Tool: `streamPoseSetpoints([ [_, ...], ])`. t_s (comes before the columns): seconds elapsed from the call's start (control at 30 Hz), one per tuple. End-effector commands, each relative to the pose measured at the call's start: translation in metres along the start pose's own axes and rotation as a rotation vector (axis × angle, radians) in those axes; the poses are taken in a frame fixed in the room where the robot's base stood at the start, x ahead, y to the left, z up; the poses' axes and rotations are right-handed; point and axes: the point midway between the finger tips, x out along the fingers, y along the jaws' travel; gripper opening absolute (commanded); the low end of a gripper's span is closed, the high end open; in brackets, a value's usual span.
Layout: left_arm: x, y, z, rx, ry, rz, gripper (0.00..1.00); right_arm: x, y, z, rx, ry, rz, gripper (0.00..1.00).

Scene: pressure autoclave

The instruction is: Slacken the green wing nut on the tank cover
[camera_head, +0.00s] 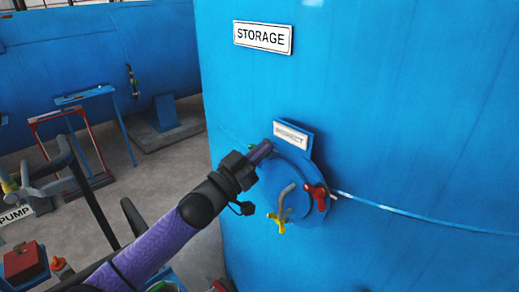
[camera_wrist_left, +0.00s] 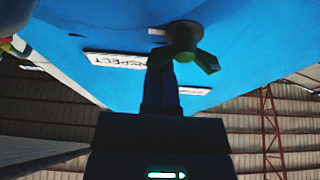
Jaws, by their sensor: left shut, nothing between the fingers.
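The tank cover (camera_head: 268,185) is a round blue plate on the blue storage tank, with a bent grey handle (camera_head: 285,200). A red wing nut (camera_head: 319,195) sits at its right and a yellow wing nut (camera_head: 279,221) at its bottom. The green wing nut (camera_wrist_left: 207,62) shows in the left wrist view, on a brownish round hub; in the head view my gripper largely hides its place. My left gripper (camera_head: 265,150) is shut and empty at the cover's upper left edge. In the wrist view its fingers (camera_wrist_left: 160,68) are beside the green nut; contact is unclear.
An INSPECT sign (camera_head: 291,136) stands out just above the cover, close to my left gripper. A STORAGE sign (camera_head: 263,37) is higher up. A thin pipe (camera_head: 420,216) runs right from the cover. Grey floor (camera_head: 150,180) and a red-and-blue frame (camera_head: 70,135) are at the left.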

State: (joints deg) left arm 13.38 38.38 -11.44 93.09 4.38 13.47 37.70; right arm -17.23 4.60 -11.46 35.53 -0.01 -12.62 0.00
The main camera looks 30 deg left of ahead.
Motion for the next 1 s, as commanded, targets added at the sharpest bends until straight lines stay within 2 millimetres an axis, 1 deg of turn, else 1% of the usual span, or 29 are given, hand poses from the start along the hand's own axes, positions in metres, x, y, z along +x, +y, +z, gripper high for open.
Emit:
streamPoseSetpoints([
  [0.3, -0.001, 0.0, 0.001, 0.006, 0.0, 0.002, 0.0, 0.001, 0.0, 0.0, 0.0, 0.001, 0.0, 0.0],
  [0.57, -0.003, -0.001, 0.007, 0.071, -0.002, 0.023, 0.0, 0.009, 0.0, 0.0, 0.0, 0.001, 0.0, 0.0],
  [0.7, -0.004, -0.001, 0.013, 0.133, -0.002, 0.045, 0.0, 0.015, 0.0, 0.001, 0.0, 0.001, 0.0, 0.0],
  [1.0, -0.005, -0.002, 0.015, 0.327, -0.002, 0.112, 0.0, 0.025, -0.001, 0.002, 0.0, 0.001, 0.0, 0.0],
])
